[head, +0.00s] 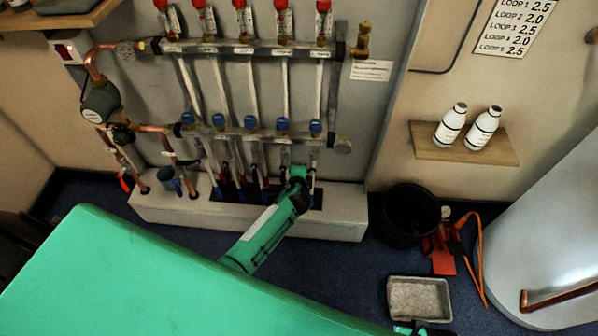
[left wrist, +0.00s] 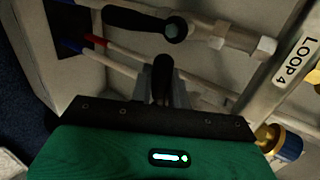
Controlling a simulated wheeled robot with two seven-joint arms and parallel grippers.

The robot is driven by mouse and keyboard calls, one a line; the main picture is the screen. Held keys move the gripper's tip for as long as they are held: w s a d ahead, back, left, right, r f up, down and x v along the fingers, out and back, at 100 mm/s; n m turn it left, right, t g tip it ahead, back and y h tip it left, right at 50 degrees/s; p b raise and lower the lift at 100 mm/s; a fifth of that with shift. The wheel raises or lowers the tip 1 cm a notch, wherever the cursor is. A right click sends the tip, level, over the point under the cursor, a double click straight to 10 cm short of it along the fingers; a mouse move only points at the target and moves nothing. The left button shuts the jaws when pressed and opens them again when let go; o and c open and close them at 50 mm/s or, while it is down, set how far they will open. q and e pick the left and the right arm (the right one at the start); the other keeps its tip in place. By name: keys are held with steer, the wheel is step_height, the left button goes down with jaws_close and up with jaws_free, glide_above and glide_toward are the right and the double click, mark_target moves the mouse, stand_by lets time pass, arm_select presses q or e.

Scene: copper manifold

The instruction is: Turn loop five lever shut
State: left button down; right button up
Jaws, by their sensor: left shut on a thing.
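The copper manifold's lower rail (head: 250,137) carries a row of blue caps, with pipes dropping into a pale base box. My left gripper (head: 298,172) reaches the pipes below the right end of this rail. In the left wrist view, my left gripper (left wrist: 164,92) is shut on a black lever (left wrist: 162,70), which I take to be the loop five lever. Its valve body is mostly hidden behind the fingers. Beside it another black lever (left wrist: 145,22) lies along its pipe. A LOOP 4 label (left wrist: 297,60) is at the right.
The pale base box (head: 330,222) stands below the pipes. A black bucket (head: 410,215), a grey tray (head: 419,298) and a red tool with an orange hose (head: 445,262) are on the floor at right. A wooden shelf (head: 465,152) holds two white bottles. A silver tank (head: 555,225) stands far right.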

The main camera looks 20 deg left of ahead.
arm_select(q)
steer(key=c, duration=1.4)
jaws_free()
steer(key=shift+r, duration=0.15)
arm_select(e)
steer(key=shift+r, duration=0.1)
